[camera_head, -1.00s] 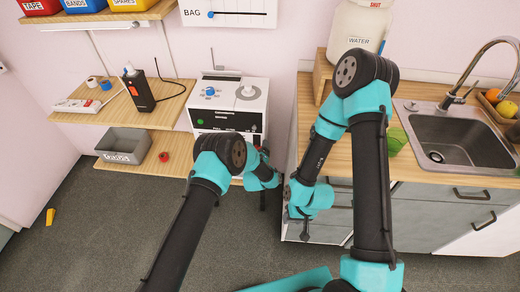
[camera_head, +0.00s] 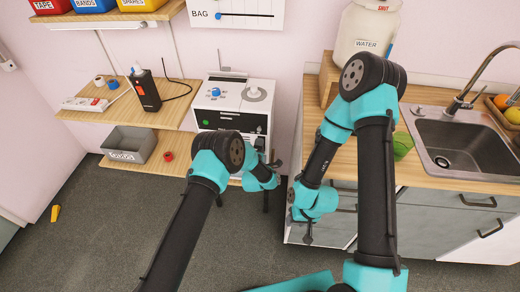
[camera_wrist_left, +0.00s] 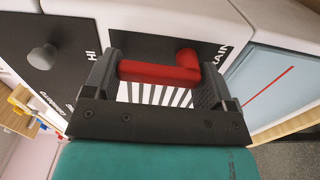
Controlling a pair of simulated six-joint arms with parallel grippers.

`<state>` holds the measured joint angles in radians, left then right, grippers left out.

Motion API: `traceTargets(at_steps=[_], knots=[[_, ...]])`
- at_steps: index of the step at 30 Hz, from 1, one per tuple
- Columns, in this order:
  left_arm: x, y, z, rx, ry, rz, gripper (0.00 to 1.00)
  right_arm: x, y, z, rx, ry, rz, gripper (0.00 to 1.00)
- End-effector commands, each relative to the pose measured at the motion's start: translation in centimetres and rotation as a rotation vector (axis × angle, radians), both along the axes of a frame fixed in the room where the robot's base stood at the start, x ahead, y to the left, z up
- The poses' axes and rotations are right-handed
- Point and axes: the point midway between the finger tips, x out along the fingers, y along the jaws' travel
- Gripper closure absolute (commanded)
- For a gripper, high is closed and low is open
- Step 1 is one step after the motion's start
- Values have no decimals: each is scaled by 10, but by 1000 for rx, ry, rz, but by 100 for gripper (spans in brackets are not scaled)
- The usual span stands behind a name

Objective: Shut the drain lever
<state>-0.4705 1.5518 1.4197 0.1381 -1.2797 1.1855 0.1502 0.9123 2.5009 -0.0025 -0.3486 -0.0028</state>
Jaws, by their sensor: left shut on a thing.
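The white machine (camera_head: 232,96) stands on the wooden shelf, with knobs on top. In the left wrist view, a red L-shaped lever (camera_wrist_left: 150,72) sits over a panel with the partly hidden lettering "RAIN". My left gripper (camera_wrist_left: 160,78) is shut on this red lever, with one dark finger at each end of its bar. In the head view my left gripper (camera_head: 271,166) is at the machine's lower right front, and the lever is hidden there. My right gripper (camera_head: 308,233) hangs low before the grey cabinet; its jaws are too small to read.
A grey knob (camera_wrist_left: 43,57) sits on a dark panel left of the lever. A grey bin (camera_head: 129,144) and a red ring (camera_head: 168,156) rest on the lower shelf. The sink (camera_head: 462,145) and counter are at right. The floor at left is mostly clear.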

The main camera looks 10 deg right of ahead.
Motion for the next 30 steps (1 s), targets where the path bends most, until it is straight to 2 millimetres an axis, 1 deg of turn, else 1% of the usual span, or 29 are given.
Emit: traceTargets(at_steps=[1,6,17,18,24,25,30], knots=[[0,-3,4,-16,-3,-5,46,0,0,0,0,0,0,57],[1,-2,5,-45,6,-5,46,0,0,0,0,0,0,57],[2,-1,5,-50,6,-3,46,0,0,0,0,0,0,57],[2,-2,5,-50,6,-3,20,0,0,0,0,0,0,57],[2,-1,4,-48,8,-2,1,0,0,0,0,0,0,57],[1,0,3,-48,9,-2,0,0,0,0,0,0,0,57],[1,0,2,-47,12,-1,0,0,0,0,0,0,0,57]])
